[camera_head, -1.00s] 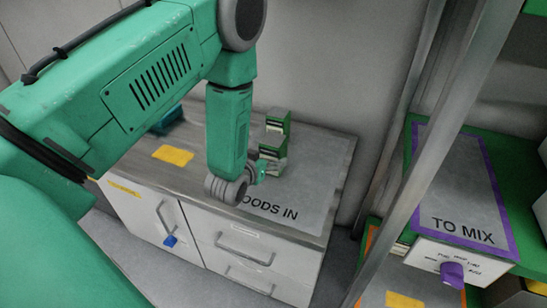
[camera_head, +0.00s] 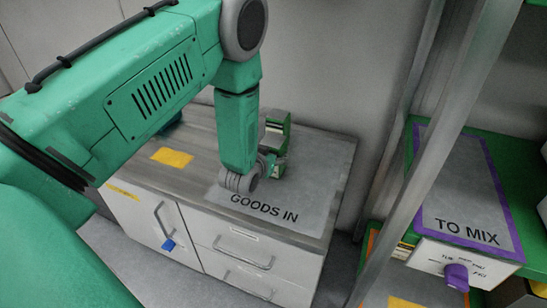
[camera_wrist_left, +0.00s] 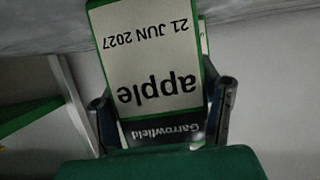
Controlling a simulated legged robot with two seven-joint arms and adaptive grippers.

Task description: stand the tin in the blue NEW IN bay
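The tin (camera_head: 277,128) stands on the grey GOODS IN mat, green with a pale label and a dark band. In the left wrist view the tin (camera_wrist_left: 150,60) fills the middle, its label upside down, reading apple, 21 JUN 2027 and Garrowfield. My left gripper (camera_head: 266,163) is low at the tin, partly hidden by its own wrist. In the wrist view the left gripper's fingers (camera_wrist_left: 163,100) are spread on either side of the tin, with a thin gap seeming to show at right. Firm contact cannot be seen. No blue NEW IN bay is readable. My right gripper is out of view.
The GOODS IN mat (camera_head: 312,190) lies on a drawer cabinet (camera_head: 235,250) against the wall. A yellow patch (camera_head: 172,157) is on its top. A metal post (camera_head: 440,140) stands before the purple-edged TO MIX bay (camera_head: 465,190) at right. Another green-edged thing (camera_wrist_left: 204,38) shows behind the tin.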

